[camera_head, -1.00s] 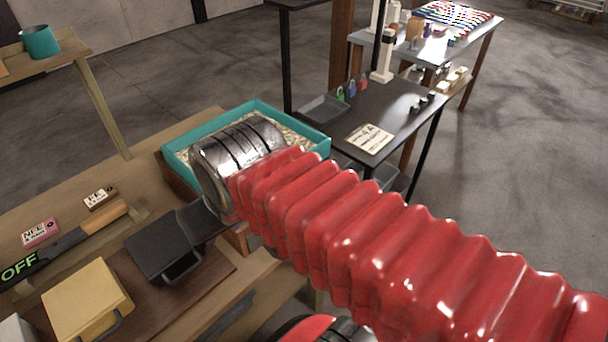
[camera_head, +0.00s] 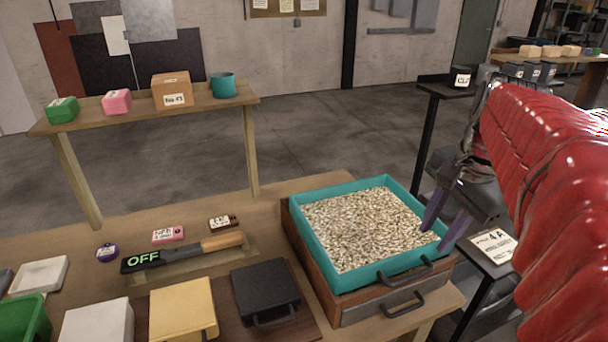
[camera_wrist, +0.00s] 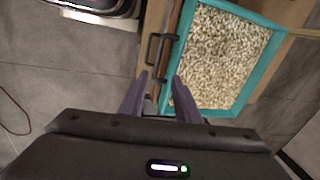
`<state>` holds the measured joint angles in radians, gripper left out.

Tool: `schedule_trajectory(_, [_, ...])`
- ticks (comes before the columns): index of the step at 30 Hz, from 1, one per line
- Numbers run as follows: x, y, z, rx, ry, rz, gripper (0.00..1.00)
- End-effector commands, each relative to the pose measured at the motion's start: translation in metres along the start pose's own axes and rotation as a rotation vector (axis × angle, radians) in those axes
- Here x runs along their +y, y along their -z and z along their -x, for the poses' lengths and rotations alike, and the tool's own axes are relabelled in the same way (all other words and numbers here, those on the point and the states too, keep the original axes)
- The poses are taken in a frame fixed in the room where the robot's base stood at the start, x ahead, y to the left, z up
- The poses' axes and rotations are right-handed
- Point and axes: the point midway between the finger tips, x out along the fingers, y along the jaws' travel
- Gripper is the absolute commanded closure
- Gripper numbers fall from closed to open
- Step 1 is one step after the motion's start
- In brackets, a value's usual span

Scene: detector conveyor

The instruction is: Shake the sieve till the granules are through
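The sieve (camera_head: 308,235) is a square teal frame full of pale granules (camera_head: 365,228). It sits on a brown wooden box with a grey front (camera_head: 380,300) at the bench's right end. A dark handle (camera_head: 405,272) is on the sieve's front wall. My gripper (camera_head: 435,232) is at the sieve's front right corner, its two purple fingers apart and pointing down. In the wrist view the open fingers (camera_wrist: 160,88) are near the teal wall (camera_wrist: 182,45) and the dark handles (camera_wrist: 154,48), with nothing visible between them. Whether a finger touches the wall is unclear.
A black lidded box (camera_head: 265,288), a yellow box (camera_head: 183,308) and a wooden-handled tool marked OFF (camera_head: 180,253) lie left of the sieve. A raised shelf (camera_head: 140,105) stands behind. A dark side table with a 4A card (camera_head: 492,246) is at the right.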

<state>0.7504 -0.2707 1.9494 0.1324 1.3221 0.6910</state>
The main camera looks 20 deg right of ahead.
Motion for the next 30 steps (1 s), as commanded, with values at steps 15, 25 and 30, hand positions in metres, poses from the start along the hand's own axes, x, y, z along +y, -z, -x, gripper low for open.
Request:
schedule_trajectory(15, [0.005, 0.012, 0.002, -0.011, -0.006, -0.07, 0.71])
schedule_trajectory(25, [0.005, 0.011, -0.026, -0.012, -0.008, -0.069, 0.71])
schedule_trajectory(30, [0.006, 0.011, -0.053, -0.014, -0.009, -0.069, 0.71])
